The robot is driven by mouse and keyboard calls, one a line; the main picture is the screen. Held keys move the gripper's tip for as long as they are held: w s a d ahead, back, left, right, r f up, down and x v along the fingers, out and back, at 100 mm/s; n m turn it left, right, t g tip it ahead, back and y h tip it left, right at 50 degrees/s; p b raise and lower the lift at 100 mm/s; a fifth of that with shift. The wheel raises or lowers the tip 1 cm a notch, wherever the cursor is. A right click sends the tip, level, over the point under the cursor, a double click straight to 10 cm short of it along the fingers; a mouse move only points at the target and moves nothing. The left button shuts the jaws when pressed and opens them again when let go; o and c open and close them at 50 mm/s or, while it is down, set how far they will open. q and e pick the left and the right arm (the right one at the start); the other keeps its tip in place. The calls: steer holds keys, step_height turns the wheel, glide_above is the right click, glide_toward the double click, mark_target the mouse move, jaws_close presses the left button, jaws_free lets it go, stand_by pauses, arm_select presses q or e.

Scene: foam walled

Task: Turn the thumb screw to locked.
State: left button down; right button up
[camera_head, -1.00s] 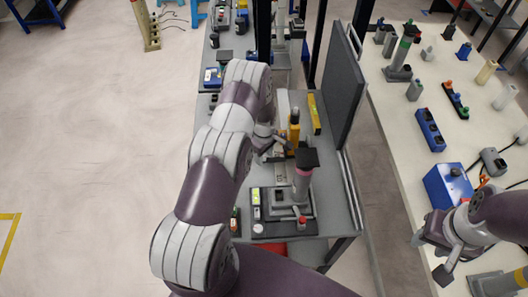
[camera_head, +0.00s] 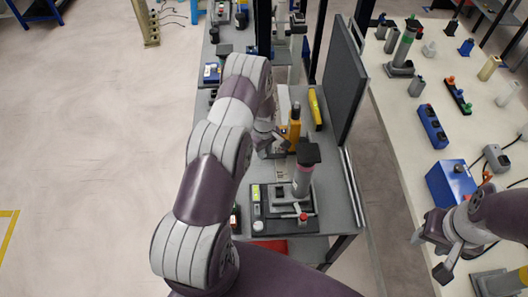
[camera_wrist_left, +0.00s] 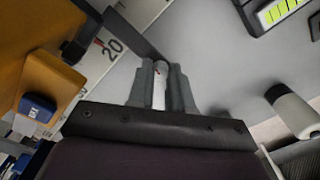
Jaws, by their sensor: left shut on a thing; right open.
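My left gripper (camera_head: 276,142) is beside a yellow upright device (camera_head: 294,132) on the grey bench. In the left wrist view, its fingers (camera_wrist_left: 161,88) are shut on a small pale cylinder with a red mark at its tip (camera_wrist_left: 159,90), apparently the thumb screw. A white scale strip marked 20 (camera_wrist_left: 106,50) passes just behind and to the left of the fingers. The yellow body also shows at the left of that view (camera_wrist_left: 50,85). The fingers hide most of the held part, so its lock marking cannot be read. My right gripper (camera_head: 440,252) is open and empty at the right.
A fixture with a dark-topped column (camera_head: 303,175) stands on a dark base in front of the yellow device. A dark upright panel (camera_head: 343,80) bounds the bench's right side. A pale table (camera_head: 400,95) with several devices and a blue box (camera_head: 451,184) stands further right.

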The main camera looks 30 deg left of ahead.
arm_select(q)
steer(key=m+b, duration=0.3)
steer(key=m, duration=0.2)
steer(key=shift+w+f+b, duration=0.1)
steer(key=shift+b, duration=0.25)
steer(key=m+b, duration=0.2)
steer(key=m, duration=0.3)
steer(key=shift+m+b, duration=0.3)
steer(key=shift+m, duration=0.1)
steer(key=m+b, duration=0.1)
steer(key=m, duration=0.4)
steer(key=shift+m+b, duration=0.3)
steer(key=shift+b, duration=0.05)
steer(key=m+b, duration=0.1)
steer(key=m, duration=0.4)
steer(key=shift+r, duration=0.2)
steer(key=shift+m, duration=0.4)
steer(key=c, duration=1.2)
jaws_free()
steer(key=shift+o, duration=0.8)
